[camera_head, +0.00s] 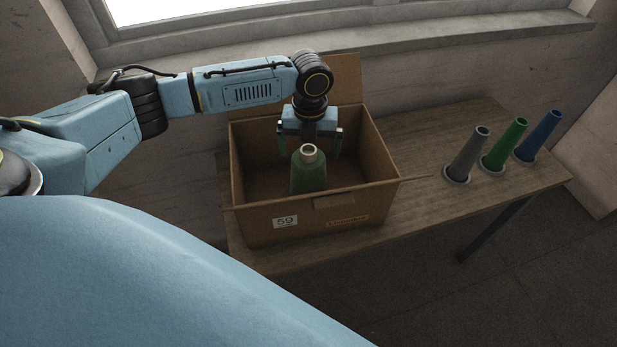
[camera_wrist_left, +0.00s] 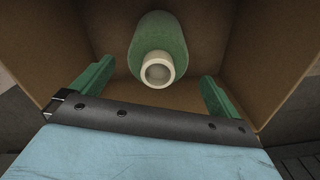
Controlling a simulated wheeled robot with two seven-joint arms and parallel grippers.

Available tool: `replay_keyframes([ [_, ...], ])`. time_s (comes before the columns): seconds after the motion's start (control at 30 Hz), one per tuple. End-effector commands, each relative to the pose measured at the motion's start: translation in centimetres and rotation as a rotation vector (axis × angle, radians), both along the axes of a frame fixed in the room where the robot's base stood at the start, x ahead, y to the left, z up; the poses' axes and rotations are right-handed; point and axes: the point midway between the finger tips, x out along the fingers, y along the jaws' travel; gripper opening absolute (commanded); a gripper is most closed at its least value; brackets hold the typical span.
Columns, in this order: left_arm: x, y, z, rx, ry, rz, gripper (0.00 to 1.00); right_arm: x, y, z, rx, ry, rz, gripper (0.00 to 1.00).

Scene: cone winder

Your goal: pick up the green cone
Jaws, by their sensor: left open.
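The green cone (camera_head: 309,175), with a cream tube end, stands inside an open cardboard box (camera_head: 262,221). In the left wrist view the green cone (camera_wrist_left: 158,42) shows with its cream end toward the camera, beyond and between the fingers. My left gripper (camera_head: 310,150) reaches down into the box just behind the cone's top. Its two green fingers are spread wide, with nothing between them in its grasp. The left gripper (camera_wrist_left: 158,75) also shows open in the wrist view, apart from the cone. The cone's base is hidden by the box's front wall. My right gripper is not in view.
The box stands on a wooden table (camera_head: 415,155), its flaps open and its walls close around the gripper. To the right stand a grey peg (camera_head: 467,155), a green peg (camera_head: 505,145) and a blue peg (camera_head: 538,136). A window ledge (camera_head: 420,45) runs behind.

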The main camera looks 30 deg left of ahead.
Motion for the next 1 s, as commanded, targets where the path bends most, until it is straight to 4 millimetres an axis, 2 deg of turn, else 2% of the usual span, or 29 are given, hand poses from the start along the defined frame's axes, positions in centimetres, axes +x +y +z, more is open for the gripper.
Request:
replay_keyframes([
  [0.2, 0.1, 0.5, -3.4, 0.001, 0.003, 0.0, 1.0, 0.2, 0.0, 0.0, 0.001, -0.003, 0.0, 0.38],
  [0.3, 0.1, 0.5, -4.3, 0.001, 0.002, 0.001, 1.0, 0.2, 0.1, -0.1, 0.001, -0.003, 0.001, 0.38],
  [0.57, 0.1, 0.5, -4.7, 0.001, 0.0, 0.001, 1.0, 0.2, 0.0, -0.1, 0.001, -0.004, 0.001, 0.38],
  [1.0, 0.2, 0.5, -4.5, 0.0, -0.001, 0.001, 0.47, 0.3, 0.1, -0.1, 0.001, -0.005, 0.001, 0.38],
])
